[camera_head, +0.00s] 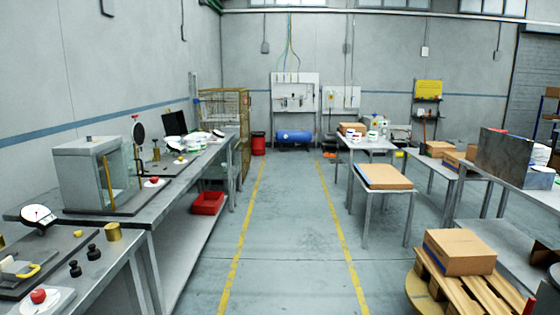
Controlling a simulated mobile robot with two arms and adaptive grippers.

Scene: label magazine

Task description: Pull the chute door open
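I cannot tell for certain which thing is the chute door. A grey box cabinet (85,172) stands on the left bench, with a glass-like front and an upright brass-coloured bar (107,185) on it. The front looks closed, but this is not clear. At the lower left, a plate carries a white piece with a yellow handle (28,272). Neither of my grippers shows in the head view.
The left bench (158,218) holds dials, black weights (94,252) and a brass cylinder (113,231). A red bin (208,203) sits on its lower shelf. A carton (459,251) rests on a pallet at right. The aisle between yellow lines is clear.

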